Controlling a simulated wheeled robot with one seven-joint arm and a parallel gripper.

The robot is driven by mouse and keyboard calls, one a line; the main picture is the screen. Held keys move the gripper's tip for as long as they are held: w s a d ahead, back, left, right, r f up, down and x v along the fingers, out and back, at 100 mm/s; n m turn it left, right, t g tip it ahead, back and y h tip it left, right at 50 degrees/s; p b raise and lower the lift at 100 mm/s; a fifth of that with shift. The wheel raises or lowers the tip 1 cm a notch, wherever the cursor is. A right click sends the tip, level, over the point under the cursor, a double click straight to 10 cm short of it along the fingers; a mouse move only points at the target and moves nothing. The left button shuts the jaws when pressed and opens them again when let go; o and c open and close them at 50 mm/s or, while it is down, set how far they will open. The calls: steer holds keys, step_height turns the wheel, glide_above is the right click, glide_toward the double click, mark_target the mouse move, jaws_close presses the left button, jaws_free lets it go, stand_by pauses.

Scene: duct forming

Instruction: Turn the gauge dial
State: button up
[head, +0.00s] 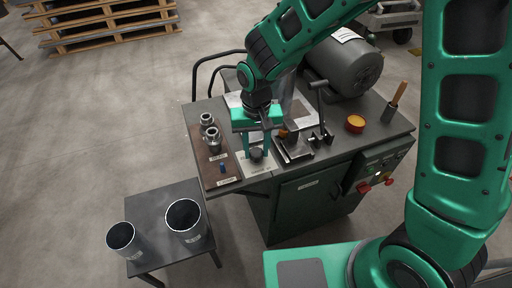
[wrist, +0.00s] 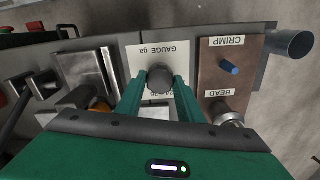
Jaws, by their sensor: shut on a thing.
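The gauge dial (head: 257,154) is a dark round knob on a white plate labelled GAUGE on the machine top. In the wrist view the dial (wrist: 160,77) shows as a grey cylinder in front of the white gauge plate (wrist: 144,53). My gripper (head: 257,149) points down over the dial from above. In the wrist view my gripper's green fingers (wrist: 158,87) stand one on each side of the dial, shut on it. Part of the plate's lettering is hidden behind the fingers and the dial.
A brown board (head: 217,163) with metal rollers (head: 213,138) and a blue peg (head: 222,168) lies left of the dial. A metal clamp block (head: 294,148) is close on the right. Two metal tubes (head: 186,236) (head: 137,253) stand on a low table (head: 165,202).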

mark_target(256, 151)
steer(key=shift+n, duration=0.8)
steer(key=o, duration=1.1)
steer(key=shift+c, duration=0.2)
step_height(256, 151, up, 11)
steer(key=shift+w+f, duration=0.1)
steer(key=shift+f, duration=0.05)
